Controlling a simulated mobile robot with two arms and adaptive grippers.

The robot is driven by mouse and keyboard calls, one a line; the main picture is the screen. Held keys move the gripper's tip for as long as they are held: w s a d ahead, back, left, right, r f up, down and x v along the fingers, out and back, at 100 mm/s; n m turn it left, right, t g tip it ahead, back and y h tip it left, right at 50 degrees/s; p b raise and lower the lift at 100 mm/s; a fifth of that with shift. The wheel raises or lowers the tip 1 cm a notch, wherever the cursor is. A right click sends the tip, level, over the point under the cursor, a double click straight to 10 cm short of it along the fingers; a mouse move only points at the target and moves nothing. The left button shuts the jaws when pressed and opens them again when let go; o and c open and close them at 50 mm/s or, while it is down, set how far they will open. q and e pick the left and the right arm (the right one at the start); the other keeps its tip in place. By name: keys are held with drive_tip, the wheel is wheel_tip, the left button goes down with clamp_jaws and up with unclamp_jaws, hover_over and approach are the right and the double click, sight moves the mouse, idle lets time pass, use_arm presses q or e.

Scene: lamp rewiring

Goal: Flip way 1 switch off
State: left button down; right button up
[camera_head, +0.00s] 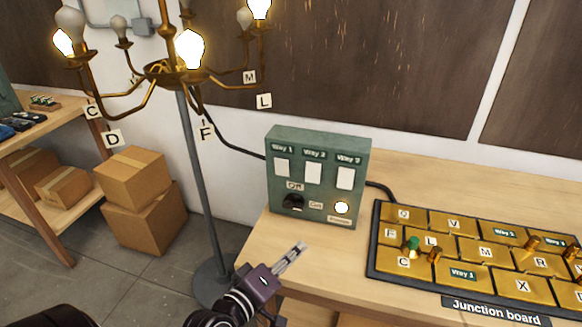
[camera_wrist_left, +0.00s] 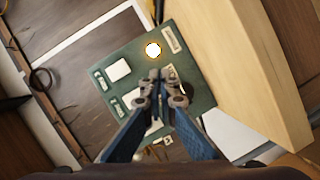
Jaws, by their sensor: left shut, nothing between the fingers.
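The green switch box (camera_head: 318,140) stands on the wooden table with three white switches under labels Way 1, Way 2 and Way 3. The Way 1 switch (camera_head: 282,168) is the leftmost, above an "Off" label and a black knob (camera_head: 293,202). I cannot tell its rocker position. My left gripper (camera_head: 302,246) is shut and empty, below and in front of the box, apart from it in the head view. In the left wrist view the closed fingers (camera_wrist_left: 160,75) cover part of the box face (camera_wrist_left: 135,60) and the switches near the Way 1 side. My right gripper is not in view.
A round light (camera_head: 341,208) glows on the box. The junction board (camera_head: 470,255) lies on the table at right. A chandelier (camera_head: 165,72) with some lit bulbs hangs on a pole at left. Cardboard boxes (camera_head: 145,225) stack on the floor. The table front is clear.

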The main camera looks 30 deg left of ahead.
use_arm(q)
drive_tip(key=a+r+n+t+y, duration=0.3)
drive_tip(key=a+r+n+y, duration=0.2)
drive_tip(key=a, duration=0.5)
wheel_tip(320, 180, up, 2)
drive_tip(key=n, duration=0.3)
drive_tip(key=shift+s+r+n+y, duration=0.2)
drive_tip(key=shift+s+n+y, duration=0.05)
drive_tip(key=shift+n+y, duration=0.15)
drive_tip(key=shift+w+r, duration=0.1)
drive_tip(key=p, duration=0.2)
approach(281, 164)
drive_tip(key=x, duration=0.7)
